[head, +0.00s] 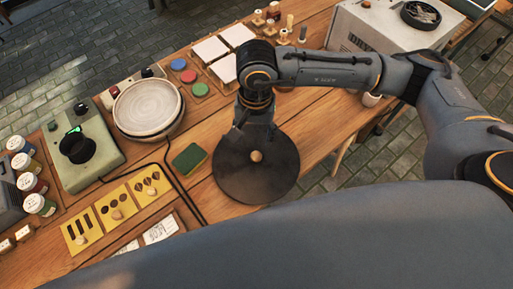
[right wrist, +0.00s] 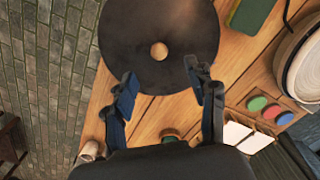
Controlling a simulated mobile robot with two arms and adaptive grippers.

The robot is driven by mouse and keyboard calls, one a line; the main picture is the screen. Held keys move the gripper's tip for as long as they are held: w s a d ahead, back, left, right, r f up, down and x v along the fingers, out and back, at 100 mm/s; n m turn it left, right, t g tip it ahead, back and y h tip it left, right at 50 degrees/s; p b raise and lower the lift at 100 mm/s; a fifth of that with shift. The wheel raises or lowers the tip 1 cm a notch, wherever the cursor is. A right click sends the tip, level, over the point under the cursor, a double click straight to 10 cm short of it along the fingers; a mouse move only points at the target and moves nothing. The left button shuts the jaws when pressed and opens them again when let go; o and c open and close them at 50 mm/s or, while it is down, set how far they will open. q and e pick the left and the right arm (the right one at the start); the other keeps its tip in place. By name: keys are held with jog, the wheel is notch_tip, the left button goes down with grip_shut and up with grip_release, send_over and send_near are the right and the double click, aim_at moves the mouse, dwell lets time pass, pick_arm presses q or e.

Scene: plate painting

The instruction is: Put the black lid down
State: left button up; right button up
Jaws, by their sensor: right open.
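The black lid (head: 235,180) is a round dark disc with a small wooden knob (head: 256,156) at its centre. It lies knob up at the table's near right edge, and part of its rim appears to reach past that edge. In the right wrist view the lid (right wrist: 135,30) fills the top middle, with its knob (right wrist: 159,51) just beyond my fingertips. My right gripper (head: 252,130) is above the lid, pointing down. In the right wrist view its fingers (right wrist: 160,72) are spread apart with nothing between them. My left gripper is not in view.
A green sponge (head: 189,159) lies left of the lid. A pale plate (head: 147,106) sits on a round stand further left, near a green device (head: 82,150). Yellow stencil cards (head: 118,208), paint jars and white tiles (head: 210,50) crowd the wooden table (head: 205,200).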

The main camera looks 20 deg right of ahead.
jog(key=p, duration=0.2)
send_over(256, 155)
notch_tip(256, 155, down, 8)
jog(key=shift+s+d+r, duration=0.1)
jog(key=shift+d, duration=0.05)
jog(key=shift+f+p, duration=0.3)
jog(key=shift+f, duration=0.2)
notch_tip(256, 155, down, 4)
jog(key=shift+r+p, duration=0.15)
jog(key=shift+p, duration=0.6)
jog(key=shift+f, duration=0.45)
grip_shut()
